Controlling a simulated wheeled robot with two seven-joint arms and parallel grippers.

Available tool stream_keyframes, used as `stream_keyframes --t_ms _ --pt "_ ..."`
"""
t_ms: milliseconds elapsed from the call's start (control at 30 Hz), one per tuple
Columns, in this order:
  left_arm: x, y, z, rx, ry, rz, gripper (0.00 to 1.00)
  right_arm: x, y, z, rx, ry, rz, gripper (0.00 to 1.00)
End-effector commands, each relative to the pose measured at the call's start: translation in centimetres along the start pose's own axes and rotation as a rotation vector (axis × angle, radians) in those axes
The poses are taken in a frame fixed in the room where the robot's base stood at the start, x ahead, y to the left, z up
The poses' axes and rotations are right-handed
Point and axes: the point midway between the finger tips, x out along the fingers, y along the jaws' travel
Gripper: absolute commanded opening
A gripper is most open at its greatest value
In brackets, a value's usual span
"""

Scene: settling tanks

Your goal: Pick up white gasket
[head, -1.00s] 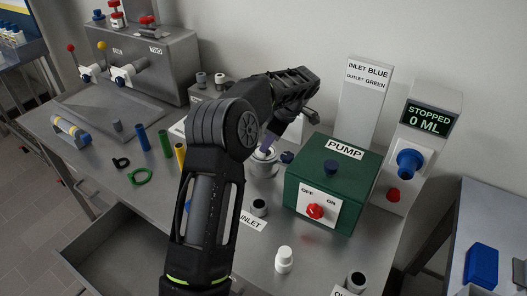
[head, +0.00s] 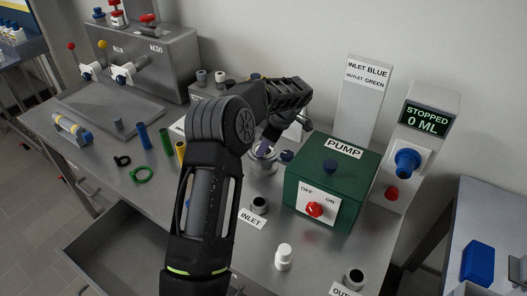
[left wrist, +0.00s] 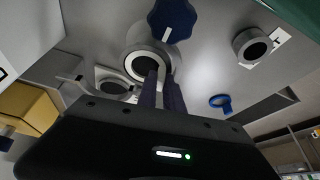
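A white ring, which looks like the white gasket (left wrist: 144,66), sits on the round mouth of a metal fitting in the left wrist view. In the head view the metal fitting (head: 263,167) stands left of the green pump, partly behind my arm. My left gripper (head: 262,151) points down at the fitting's top. In the left wrist view its two dark purple fingers (left wrist: 162,78) are close together at the ring's lower right edge. Whether they grip the ring is unclear. My right gripper is out of view.
The green pump box (head: 333,185) stands right of the fitting, with a blue knob (left wrist: 172,18) beside the fitting. The inlet port (head: 259,204) and a white bottle (head: 284,257) stand in front. An open drawer (head: 115,250) is below.

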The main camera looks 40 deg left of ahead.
Motion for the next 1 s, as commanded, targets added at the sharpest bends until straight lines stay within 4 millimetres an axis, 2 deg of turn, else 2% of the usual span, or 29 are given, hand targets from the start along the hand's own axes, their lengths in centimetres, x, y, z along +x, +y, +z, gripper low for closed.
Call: stream_keyframes --t_ms 67,700,833,1000 --pt "0.0 0.0 0.0 0.000 0.000 0.000 0.00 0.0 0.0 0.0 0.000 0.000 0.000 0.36" --pt "-0.2 0.0 -0.1 0.000 0.000 0.001 0.00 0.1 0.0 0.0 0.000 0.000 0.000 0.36" --pt "-1.2 0.1 -0.5 -0.002 0.000 0.003 0.00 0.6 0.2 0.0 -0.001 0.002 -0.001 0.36" --pt "-4.0 0.1 -1.6 -0.003 0.000 0.006 0.00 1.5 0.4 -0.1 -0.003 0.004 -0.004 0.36"
